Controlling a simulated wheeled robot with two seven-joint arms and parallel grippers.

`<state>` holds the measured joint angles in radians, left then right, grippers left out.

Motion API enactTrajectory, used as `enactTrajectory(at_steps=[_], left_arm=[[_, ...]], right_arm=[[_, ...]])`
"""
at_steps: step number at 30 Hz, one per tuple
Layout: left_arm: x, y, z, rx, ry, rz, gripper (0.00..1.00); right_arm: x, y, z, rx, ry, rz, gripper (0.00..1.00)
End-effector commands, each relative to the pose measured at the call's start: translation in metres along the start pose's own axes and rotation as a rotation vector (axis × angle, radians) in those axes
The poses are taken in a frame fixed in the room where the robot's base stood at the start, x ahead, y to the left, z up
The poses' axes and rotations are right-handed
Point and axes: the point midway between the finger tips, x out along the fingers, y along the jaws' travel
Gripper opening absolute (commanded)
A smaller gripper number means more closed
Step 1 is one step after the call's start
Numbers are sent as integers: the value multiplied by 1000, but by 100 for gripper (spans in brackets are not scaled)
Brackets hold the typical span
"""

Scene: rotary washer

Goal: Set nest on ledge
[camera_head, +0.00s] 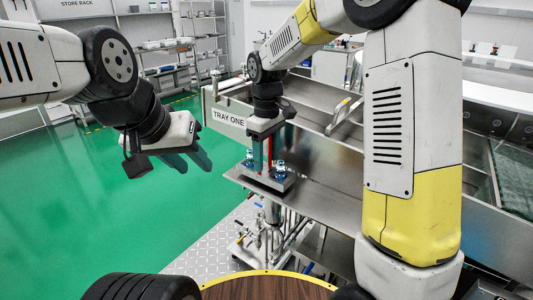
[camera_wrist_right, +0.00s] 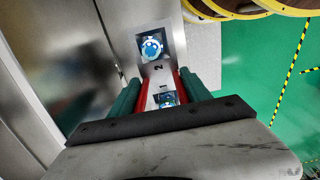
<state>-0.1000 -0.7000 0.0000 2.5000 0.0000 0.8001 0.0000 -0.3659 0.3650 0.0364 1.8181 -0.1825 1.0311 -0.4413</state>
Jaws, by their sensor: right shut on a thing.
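The nest (camera_head: 284,184) is a small grey metal tray carrying blue-and-white round parts, with a red upright handle. My right gripper (camera_head: 263,155) points down and is shut on the red handle. The nest is over the steel ledge (camera_head: 320,208), near its left end; I cannot tell whether it touches. In the right wrist view, the green fingers of my right gripper (camera_wrist_right: 160,85) flank red bars, and the nest (camera_wrist_right: 155,73) shows blue parts and a number 2. My left gripper (camera_head: 190,160) is open and empty, over the green floor, away from the ledge.
A steel washer trough labelled TRAY ONE (camera_head: 229,118) stands behind the ledge. Pipes and valves (camera_head: 270,232) are below it. A round wooden top with a yellow rim (camera_head: 265,286) is at the front. Green floor (camera_head: 75,215) lies open on the left.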

Motion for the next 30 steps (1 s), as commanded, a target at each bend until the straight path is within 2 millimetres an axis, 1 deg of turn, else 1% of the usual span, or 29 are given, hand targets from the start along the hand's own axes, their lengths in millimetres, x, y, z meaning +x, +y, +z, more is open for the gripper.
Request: enactTrajectory(at_steps=[1, 3, 9, 13, 14, 16, 17, 26, 29, 30], left_arm=[[0, 0, 0, 0, 0, 0, 36], [0, 0, 0, 0, 0, 0, 36], [0, 0, 0, 0, 0, 0, 36], [0, 0, 0, 0, 0, 0, 36], [0, 0, 0, 0, 0, 0, 36], [0, 0, 0, 0, 0, 0, 36], [0, 0, 0, 0, 0, 0, 36], [0, 0, 0, 0, 0, 0, 36], [0, 0, 0, 0, 0, 0, 36], [0, 0, 0, 0, 0, 0, 36]], right_arm=[[6, 0, 0, 0, -2, -1, 0], [10, 0, 0, 0, 0, 0, 0], [9, 0, 0, 0, 1, 1, 0], [12, 0, 0, 0, 1, 0, 0], [13, 0, 0, 0, 0, 0, 60], [12, 0, 0, 0, 0, 0, 74], [12, 0, 0, 0, 0, 0, 78], [12, 0, 0, 0, 1, 0, 78], [6, 0, 0, 0, 2, 1, 78], [1, 0, -1, 0, 3, 1, 78]])
